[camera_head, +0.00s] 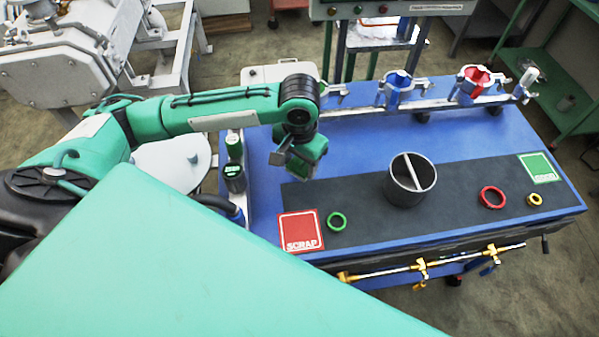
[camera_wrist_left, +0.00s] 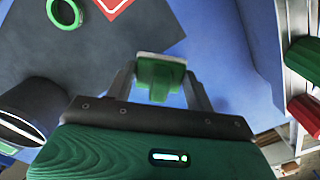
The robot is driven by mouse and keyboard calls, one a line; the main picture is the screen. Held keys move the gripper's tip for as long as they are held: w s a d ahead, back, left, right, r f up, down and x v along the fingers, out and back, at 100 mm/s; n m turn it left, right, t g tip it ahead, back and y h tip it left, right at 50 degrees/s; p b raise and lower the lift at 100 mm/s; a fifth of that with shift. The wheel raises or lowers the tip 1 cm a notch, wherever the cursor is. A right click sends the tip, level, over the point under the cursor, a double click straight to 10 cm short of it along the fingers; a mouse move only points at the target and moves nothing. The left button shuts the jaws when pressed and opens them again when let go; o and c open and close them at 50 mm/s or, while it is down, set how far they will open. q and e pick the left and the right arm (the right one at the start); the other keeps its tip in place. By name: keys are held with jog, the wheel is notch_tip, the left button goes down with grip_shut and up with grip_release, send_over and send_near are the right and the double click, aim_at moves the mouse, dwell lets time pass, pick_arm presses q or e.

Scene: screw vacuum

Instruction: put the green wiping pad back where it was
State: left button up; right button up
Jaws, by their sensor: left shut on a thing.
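My left gripper (camera_head: 292,163) hangs over the left part of the blue table, above and behind the red SCRAP square. It is shut on the green wiping pad (camera_wrist_left: 160,78), which shows between the two fingers in the left wrist view. The pad has a pale edge along its far side. In the head view the pad is small and hard to tell apart from the green wrist. I cannot make out a marked resting place for the pad. My right gripper is not in view.
The blue table (camera_head: 355,140) carries a dark mat with a grey cup (camera_head: 404,188), a green ring (camera_head: 337,221), a red ring (camera_head: 491,197) and a yellow ring (camera_head: 534,199). Red SCRAP (camera_head: 300,230) and green GOOD (camera_head: 537,167) squares mark its ends. Blue (camera_head: 397,90) and red (camera_head: 473,83) holders stand behind.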

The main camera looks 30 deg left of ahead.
pick_arm(q)
jog(key=shift+f, duration=0.55)
notch_tip(320, 180, down, 4)
jog(key=shift+r, duration=0.25)
jog(key=shift+f, duration=0.15)
jog(key=o, duration=1)
jog(key=shift+f, duration=0.1)
jog(key=shift+c, duration=0.2)
notch_tip(320, 180, up, 6)
jog(key=shift+r, duration=0.15)
notch_tip(320, 180, up, 5)
send_over(300, 182)
jog(key=shift+r, duration=0.55)
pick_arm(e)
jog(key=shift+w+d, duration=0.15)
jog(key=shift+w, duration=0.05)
